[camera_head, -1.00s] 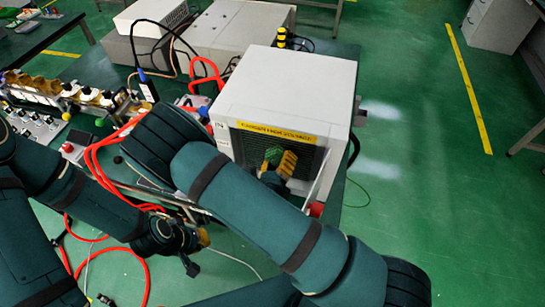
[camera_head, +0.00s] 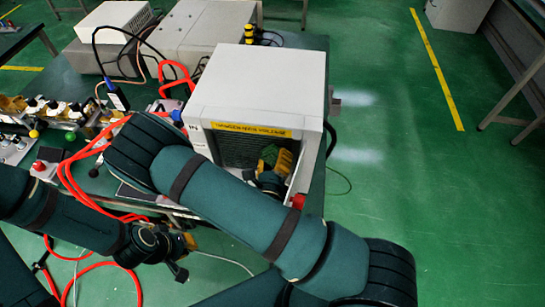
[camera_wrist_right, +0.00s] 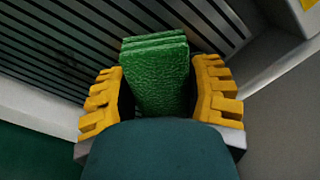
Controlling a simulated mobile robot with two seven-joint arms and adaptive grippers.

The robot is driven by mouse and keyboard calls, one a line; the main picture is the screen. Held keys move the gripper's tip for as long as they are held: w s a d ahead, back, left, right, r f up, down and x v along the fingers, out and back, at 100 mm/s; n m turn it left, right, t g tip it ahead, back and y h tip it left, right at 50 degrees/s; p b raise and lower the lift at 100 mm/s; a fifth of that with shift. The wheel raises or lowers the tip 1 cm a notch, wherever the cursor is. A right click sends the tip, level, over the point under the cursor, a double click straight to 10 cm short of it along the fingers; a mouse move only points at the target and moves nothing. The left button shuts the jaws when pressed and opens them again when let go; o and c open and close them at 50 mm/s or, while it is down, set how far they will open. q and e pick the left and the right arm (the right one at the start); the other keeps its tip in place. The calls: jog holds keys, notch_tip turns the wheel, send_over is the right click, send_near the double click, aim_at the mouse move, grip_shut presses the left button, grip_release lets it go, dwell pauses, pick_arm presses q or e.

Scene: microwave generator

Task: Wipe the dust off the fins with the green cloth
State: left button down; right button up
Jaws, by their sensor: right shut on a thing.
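The fins (camera_head: 236,150) are dark slats in the front opening of the pale metal box (camera_head: 262,85). They also show as slats in the right wrist view (camera_wrist_right: 50,25), with a faint dark smudge at the left. My right gripper (camera_head: 278,160) is in front of the fins, towards the opening's right side. Its yellow fingers (camera_wrist_right: 158,90) are shut on the folded green cloth (camera_wrist_right: 155,75), which also shows in the head view (camera_head: 269,152). I cannot tell whether the cloth touches the slats. My left gripper (camera_head: 183,245) is low, left of the box; its finger opening is unclear.
A yellow warning label (camera_head: 250,130) is above the fins. An open panel (camera_head: 302,170) is at the opening's right side. Red cables (camera_head: 75,180) and a bench device (camera_head: 55,115) are at the left. Green floor (camera_head: 400,200) is clear at the right.

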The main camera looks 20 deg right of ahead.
jog(key=shift+s, duration=0.1)
jog(key=shift+v, duration=2.95)
jog(key=shift+a, duration=0.1)
